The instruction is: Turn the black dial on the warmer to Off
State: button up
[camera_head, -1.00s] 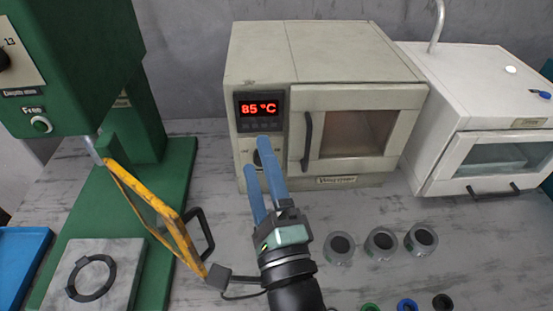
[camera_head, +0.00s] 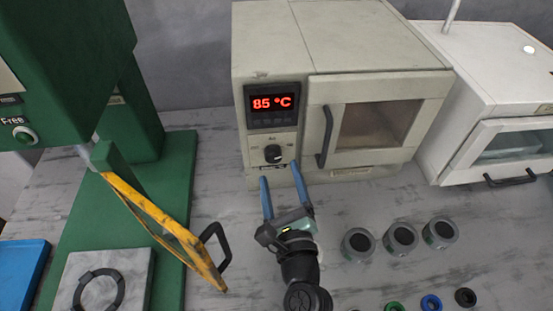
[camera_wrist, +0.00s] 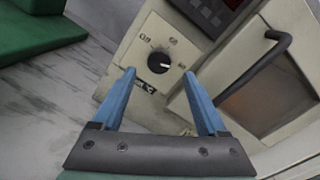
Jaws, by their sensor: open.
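The warmer (camera_head: 262,60) is a beige box with a red display reading 85 °C. Its black dial (camera_head: 273,153) sits on the panel below the display, with small labels around it. In the wrist view the dial (camera_wrist: 159,63) shows a white pointer mark on its right side, and a label that seems to read Off is at its upper left. My gripper (camera_head: 282,172) is open and empty, its two blue fingers pointing at the panel just below the dial. In the wrist view the dial appears between and beyond the fingertips, apart from them.
The warmer's door handle (camera_head: 326,137) stands out just right of the dial. A green press with a yellow guard (camera_head: 165,232) is at the left. Several grey cups (camera_head: 400,238) stand at the right of my arm. A white oven (camera_head: 505,100) is further right.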

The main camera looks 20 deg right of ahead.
aim_at(275, 160)
jog(key=shift+x, duration=2.2)
grip_shut()
